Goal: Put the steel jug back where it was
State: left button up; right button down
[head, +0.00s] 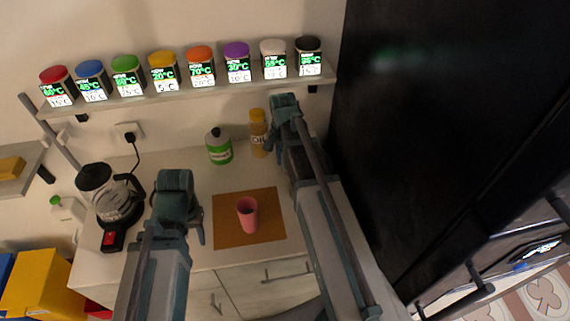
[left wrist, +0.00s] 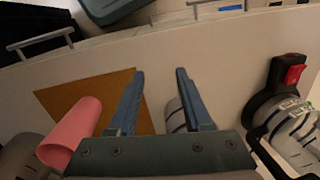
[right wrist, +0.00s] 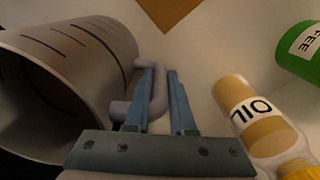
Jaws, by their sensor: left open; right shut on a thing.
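The steel jug (right wrist: 75,75), a large grey cylinder with dark measuring marks, fills the left of the right wrist view, lying tilted in that picture. My right gripper (right wrist: 160,75) is shut on its handle. In the head view my right gripper (head: 285,105) is at the back right of the counter, and its arm hides most or all of the jug. My left gripper (head: 178,190) is open and empty over the counter, left of the brown mat (head: 225,235). In the left wrist view, a grey marked cylinder (left wrist: 175,117) shows partly beyond the left fingers (left wrist: 160,75); I cannot tell what it is.
A pink cup (head: 247,217) stands on the mat. A green bottle (head: 219,150) and an oil bottle (head: 258,135) stand at the back, left of my right gripper. A coffee maker (head: 115,200) is at the left. Spice dispensers line the shelf (head: 190,92). A black cabinet (head: 420,130) bounds the right.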

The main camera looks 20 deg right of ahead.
jog(key=shift+r, duration=0.1)
pick_arm(q)
jog(key=shift+a, duration=0.1)
jog(key=shift+f, duration=0.15)
pick_arm(e)
jog(key=shift+f, duration=0.25)
jog(key=c, duration=0.8)
grip_release()
jog(key=shift+r, duration=0.1)
jog(key=shift+o, duration=0.2)
pick_arm(q)
jog(key=shift+r, duration=0.2)
pick_arm(e)
jog(key=shift+r, duration=0.1)
notch_tip(320, 180, up, 12)
jog(key=p, duration=1.2)
jog(key=shift+a+r, duration=0.1)
pick_arm(q)
notch_tip(320, 180, up, 12)
pick_arm(e)
jog(key=s+a+n, duration=0.7)
jog(key=a+n, duration=0.1)
jog(key=a, duration=0.2)
jog(key=s+a+n+h, duration=0.1)
jog(key=s+a+n, duration=0.6)
jog(key=a, duration=0.4)
jog(key=shift+s+n, duration=0.4)
jog(key=shift+s, duration=0.4)
